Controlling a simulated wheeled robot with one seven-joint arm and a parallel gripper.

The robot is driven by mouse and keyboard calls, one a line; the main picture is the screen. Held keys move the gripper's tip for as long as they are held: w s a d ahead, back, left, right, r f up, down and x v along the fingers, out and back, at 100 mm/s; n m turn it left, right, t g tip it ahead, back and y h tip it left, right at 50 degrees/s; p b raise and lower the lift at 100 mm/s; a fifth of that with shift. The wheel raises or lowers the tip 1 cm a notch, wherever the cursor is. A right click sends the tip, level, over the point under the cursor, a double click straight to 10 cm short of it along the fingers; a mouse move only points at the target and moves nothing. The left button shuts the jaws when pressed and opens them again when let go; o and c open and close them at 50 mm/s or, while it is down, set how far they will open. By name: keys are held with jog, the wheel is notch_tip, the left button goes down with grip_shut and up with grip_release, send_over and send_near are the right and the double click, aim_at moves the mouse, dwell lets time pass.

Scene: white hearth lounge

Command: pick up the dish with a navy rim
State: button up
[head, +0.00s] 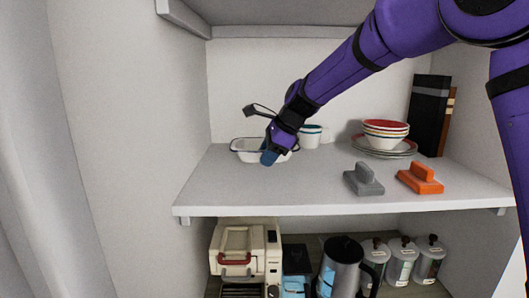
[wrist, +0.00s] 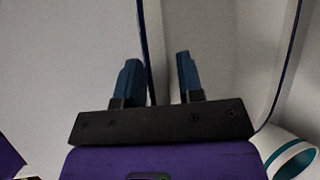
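The white dish with a navy rim (head: 247,146) stands at the left of the upper shelf in the head view, partly hidden behind my gripper (head: 268,157). In the wrist view the dish (wrist: 225,60) is close up, its dark rim running up the picture on two sides. My gripper (wrist: 158,62) points down at the dish, its two blue fingers apart. One rim line passes between the fingers in the wrist view. I cannot tell whether either finger touches the dish.
A teal-banded white cup (head: 311,137) stands close at the right of the dish. Stacked bowls (head: 386,133) on plates, dark books (head: 429,112), a grey tool (head: 363,179) and an orange tool (head: 420,178) lie farther right. The shelf front (head: 260,190) is clear.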

jog(key=shift+c, duration=0.5)
grip_shut()
